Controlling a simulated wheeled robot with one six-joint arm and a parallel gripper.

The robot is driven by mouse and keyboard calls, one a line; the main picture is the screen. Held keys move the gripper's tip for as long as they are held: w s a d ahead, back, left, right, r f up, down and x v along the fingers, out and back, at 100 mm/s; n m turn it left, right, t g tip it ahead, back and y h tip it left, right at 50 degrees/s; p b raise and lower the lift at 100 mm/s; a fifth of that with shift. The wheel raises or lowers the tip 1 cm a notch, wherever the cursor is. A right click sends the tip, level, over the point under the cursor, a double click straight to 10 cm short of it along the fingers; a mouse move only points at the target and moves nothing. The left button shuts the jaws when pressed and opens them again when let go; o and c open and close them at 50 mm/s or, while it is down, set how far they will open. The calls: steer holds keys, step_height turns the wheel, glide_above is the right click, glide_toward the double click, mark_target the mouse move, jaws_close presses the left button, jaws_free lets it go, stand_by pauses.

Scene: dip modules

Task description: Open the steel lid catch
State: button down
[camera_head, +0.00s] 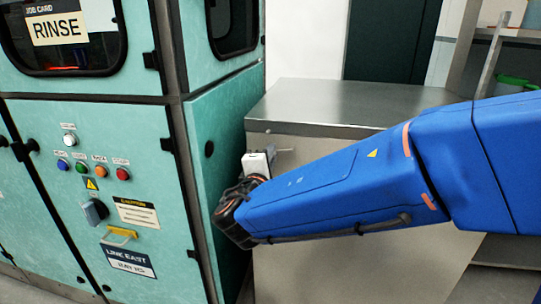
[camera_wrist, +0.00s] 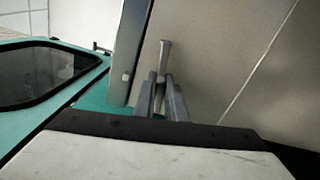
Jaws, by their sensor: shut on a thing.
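The steel lid catch is a slim grey lever (camera_wrist: 164,52) in the wrist view, in front of the plain side of the steel cabinet. My gripper (camera_wrist: 161,92) has its two grey fingers close around the lower part of the lever, whose flared end sticks out beyond the fingertips. The base of the catch is hidden by the fingers. In the head view, the catch (camera_head: 284,150) shows only as a small grey bar beside the front side of the steel cabinet (camera_head: 340,104). My wrist hides part of the cabinet front there.
A teal machine (camera_head: 218,140) with a RINSE card and coloured buttons stands close on the left of my gripper. A narrow gap separates it from the cabinet. Shelving (camera_head: 492,60) stands at the right back. The cabinet top is bare.

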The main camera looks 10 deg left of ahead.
steer(key=shift+f, duration=0.1)
steer(key=c, duration=1.8)
jaws_free()
steer(key=s, duration=1.7)
steer(key=shift+s, duration=0.25)
steer(key=shift+c, duration=0.6)
